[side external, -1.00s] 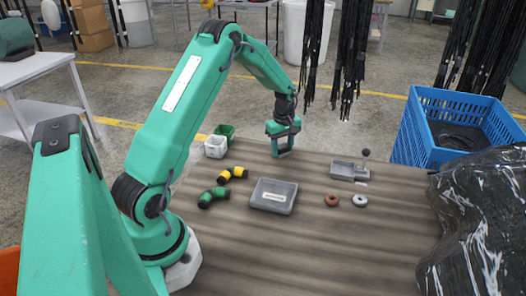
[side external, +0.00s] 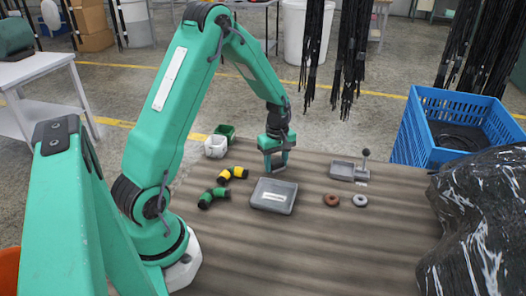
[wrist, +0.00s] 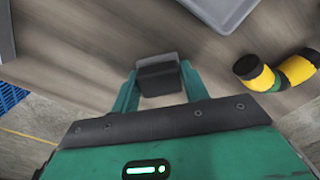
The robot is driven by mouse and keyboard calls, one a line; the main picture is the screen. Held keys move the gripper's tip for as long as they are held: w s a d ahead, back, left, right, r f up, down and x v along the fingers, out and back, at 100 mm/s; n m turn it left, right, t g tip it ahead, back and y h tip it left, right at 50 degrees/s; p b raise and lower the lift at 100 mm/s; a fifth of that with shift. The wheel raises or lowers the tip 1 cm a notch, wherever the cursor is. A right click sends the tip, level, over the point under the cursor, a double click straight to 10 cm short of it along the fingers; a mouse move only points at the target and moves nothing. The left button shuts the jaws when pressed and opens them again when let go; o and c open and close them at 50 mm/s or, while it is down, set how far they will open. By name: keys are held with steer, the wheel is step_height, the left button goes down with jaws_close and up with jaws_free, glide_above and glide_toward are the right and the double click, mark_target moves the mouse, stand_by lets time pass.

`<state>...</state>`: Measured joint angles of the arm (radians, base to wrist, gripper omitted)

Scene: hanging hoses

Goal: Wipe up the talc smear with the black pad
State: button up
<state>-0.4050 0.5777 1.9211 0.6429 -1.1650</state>
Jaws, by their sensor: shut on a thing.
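My gripper (side external: 277,168) is over the far part of the wooden table, behind the grey tray. In the wrist view my gripper (wrist: 158,90) has its two green fingers on either side of a dark block, the black pad (wrist: 158,78), and is shut on it. Whether the pad touches the table cannot be told. I cannot make out the talc smear for certain in either view.
The grey tray (side external: 262,201) with a pale label sits just nearer the camera. Yellow-black (side external: 233,173) and green-black (side external: 213,197) elbows lie left. A metal fixture (side external: 349,171), brown ring (side external: 331,200) and grey ring (side external: 360,200) are right. Black plastic wrap (side external: 475,220) covers the right edge.

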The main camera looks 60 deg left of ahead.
steer(key=shift+s+d, duration=0.6)
steer(key=shift+s, duration=0.05)
steer(key=shift+r, duration=4.1)
steer(key=shift+w, duration=0.1)
